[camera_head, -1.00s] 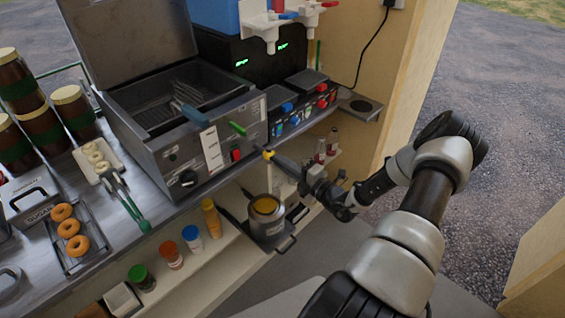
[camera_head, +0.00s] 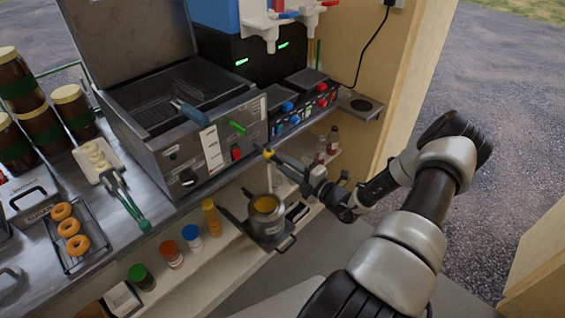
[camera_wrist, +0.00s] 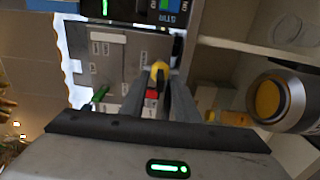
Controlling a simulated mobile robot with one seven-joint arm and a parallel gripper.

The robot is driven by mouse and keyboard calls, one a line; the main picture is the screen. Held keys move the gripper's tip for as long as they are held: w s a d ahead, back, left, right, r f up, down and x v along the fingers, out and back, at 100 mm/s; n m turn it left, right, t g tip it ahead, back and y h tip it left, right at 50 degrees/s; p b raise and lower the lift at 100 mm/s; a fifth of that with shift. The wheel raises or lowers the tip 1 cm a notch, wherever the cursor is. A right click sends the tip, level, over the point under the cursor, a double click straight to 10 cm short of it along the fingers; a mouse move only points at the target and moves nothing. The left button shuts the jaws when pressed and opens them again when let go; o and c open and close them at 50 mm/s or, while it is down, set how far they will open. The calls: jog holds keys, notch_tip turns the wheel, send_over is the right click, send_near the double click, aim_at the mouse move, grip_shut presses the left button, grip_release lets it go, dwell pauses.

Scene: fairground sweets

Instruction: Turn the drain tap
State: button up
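The fryer (camera_head: 190,150) stands on the counter with its lid raised. A yellow-ended tap handle (camera_head: 268,153) is low at its front right corner, and I take this for the drain tap. My gripper (camera_head: 277,160) reaches to it from the right, with its tips at the yellow end. In the wrist view the yellow end (camera_wrist: 160,69) shows between my two fingers (camera_wrist: 161,84). I cannot tell whether the fingers press on it. A green lever (camera_head: 238,128) sits higher on the fryer front and also shows in the wrist view (camera_wrist: 101,93).
A metal pot (camera_head: 268,232) with yellow contents stands on the lower shelf below my gripper. Several bottles (camera_head: 192,238) stand on that shelf to its left. Tongs (camera_head: 130,203) and doughnuts (camera_head: 69,228) lie on the counter. A control box (camera_head: 300,112) is right of the fryer.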

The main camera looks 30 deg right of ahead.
jog(key=v, duration=1.6)
jog(key=shift+s, duration=0.2)
